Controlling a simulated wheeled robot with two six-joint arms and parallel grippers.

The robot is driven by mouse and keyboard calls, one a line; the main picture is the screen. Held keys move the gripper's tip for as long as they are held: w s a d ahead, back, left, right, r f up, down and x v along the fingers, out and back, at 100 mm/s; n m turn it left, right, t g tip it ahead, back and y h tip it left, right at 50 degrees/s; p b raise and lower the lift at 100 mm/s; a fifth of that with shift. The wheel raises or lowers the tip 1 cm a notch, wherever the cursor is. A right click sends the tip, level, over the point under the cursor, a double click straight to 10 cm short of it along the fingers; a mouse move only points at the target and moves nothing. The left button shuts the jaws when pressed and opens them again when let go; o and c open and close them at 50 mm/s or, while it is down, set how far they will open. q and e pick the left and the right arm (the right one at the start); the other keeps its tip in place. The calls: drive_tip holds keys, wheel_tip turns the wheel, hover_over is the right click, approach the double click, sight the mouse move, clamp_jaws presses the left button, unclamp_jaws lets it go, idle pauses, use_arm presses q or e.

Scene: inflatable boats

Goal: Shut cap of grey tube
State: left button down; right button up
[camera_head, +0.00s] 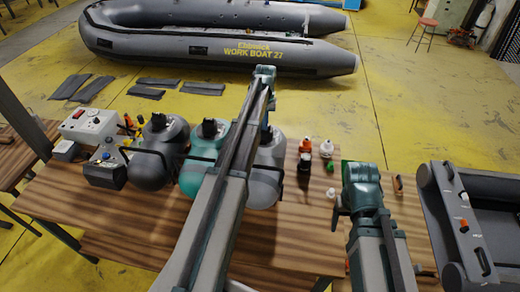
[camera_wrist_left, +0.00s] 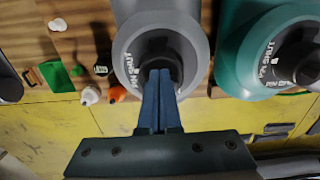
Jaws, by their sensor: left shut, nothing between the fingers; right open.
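The light grey tube (camera_head: 268,178) stands on the wooden table, partly hidden behind my left arm. In the left wrist view the grey tube (camera_wrist_left: 188,22) has a dark cap (camera_wrist_left: 158,48) at its neck. My left gripper (camera_wrist_left: 163,76) is shut and empty, its fingertips at the cap; I cannot tell whether they touch it or how far the cap is closed. In the head view my left gripper (camera_head: 266,132) is above this tube. My right gripper (camera_head: 362,190) is low over the table's right part, its fingers mostly hidden, open.
A white control box (camera_head: 90,125) stands far left. Small bottles (camera_head: 305,148) are to the right. The front tabletop is clear.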

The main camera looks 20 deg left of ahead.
use_arm(q)
drive_tip(key=shift+w+a, duration=0.15)
drive_tip(key=shift+w, duration=0.45)
drive_tip(key=shift+w+a+r+p, duration=0.1)
drive_tip(key=shift+w+r+p, duration=0.25)
drive_tip(key=shift+p, duration=0.3)
drive_tip(key=shift+r+p, duration=0.9)
drive_tip(key=shift+r, duration=0.05)
drive_tip(key=shift+w+r+p, duration=0.1)
drive_tip(key=shift+r+p, duration=0.5)
drive_tip(key=shift+p, duration=0.15)
drive_tip(key=r+p, duration=0.2)
drive_tip(key=shift+s+r+p, duration=0.3)
drive_tip(key=shift+r, duration=0.1)
drive_tip(key=shift+f, duration=0.15)
drive_tip(key=shift+s, duration=0.1)
